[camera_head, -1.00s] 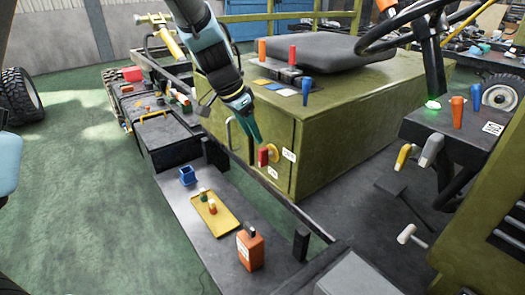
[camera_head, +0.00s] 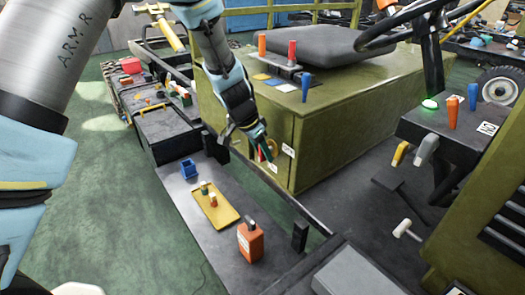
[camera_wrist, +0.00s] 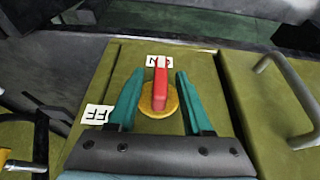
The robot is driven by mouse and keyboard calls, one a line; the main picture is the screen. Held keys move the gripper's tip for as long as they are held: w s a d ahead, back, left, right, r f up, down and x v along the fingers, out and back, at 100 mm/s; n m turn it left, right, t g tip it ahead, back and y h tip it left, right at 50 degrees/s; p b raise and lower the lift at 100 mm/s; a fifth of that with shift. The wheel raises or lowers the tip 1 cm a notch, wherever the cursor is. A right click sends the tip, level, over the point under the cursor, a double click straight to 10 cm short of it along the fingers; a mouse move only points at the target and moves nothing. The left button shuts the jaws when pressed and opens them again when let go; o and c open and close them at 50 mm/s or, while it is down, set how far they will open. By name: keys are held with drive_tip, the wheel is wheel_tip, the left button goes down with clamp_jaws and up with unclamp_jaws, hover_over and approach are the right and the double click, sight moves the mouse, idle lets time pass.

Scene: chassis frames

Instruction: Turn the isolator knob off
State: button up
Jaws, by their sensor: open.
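The isolator knob is a red handle (camera_wrist: 159,88) on a round yellow base (camera_wrist: 171,107), fixed to the olive green cabinet (camera_head: 320,150). In the wrist view the handle points up at a white label (camera_wrist: 158,62) that is partly hidden by it. A second white label (camera_wrist: 97,114), reading like "OFF", is to the left of the knob. My gripper (camera_wrist: 160,71) is open, with one teal finger on each side of the red handle and a visible gap to it. In the head view my gripper (camera_head: 265,152) hides most of the knob.
A grey bar handle (camera_wrist: 288,98) sticks out of the panel to the right in the wrist view. Below the cabinet, a dark shelf holds a yellow tray (camera_head: 222,214), a blue box (camera_head: 188,168) and an orange can (camera_head: 250,242). A dark rail runs past the cabinet's lower edge.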

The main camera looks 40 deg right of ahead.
clamp_jaws()
idle(0.3)
drive_tip(key=shift+w+g+b, duration=0.1)
drive_tip(key=shift+g+b, duration=0.2)
drive_tip(key=shift+b, duration=0.05)
drive_tip(key=shift+w+f+n+g+b, duration=0.2)
drive_tip(key=shift+n+g+b, duration=0.1)
drive_tip(key=shift+g+b, duration=0.55)
drive_tip(key=n+g+b, duration=0.1)
drive_tip(key=g+b, duration=0.2)
drive_tip(key=g, duration=0.3)
drive_tip(key=shift+f+b, duration=0.1)
drive_tip(key=shift+b, duration=0.3)
drive_tip(key=shift+f+n+g+h+b, duration=0.1)
drive_tip(key=shift+n+g+h+b, duration=0.4)
drive_tip(key=shift+g+b, duration=1.35)
drive_tip(key=shift+n+g+h+b, duration=0.1)
drive_tip(key=shift+n+g+b, duration=1.05)
drive_tip(key=shift+g, duration=1.05)
drive_tip(key=shift+b, duration=0.35)
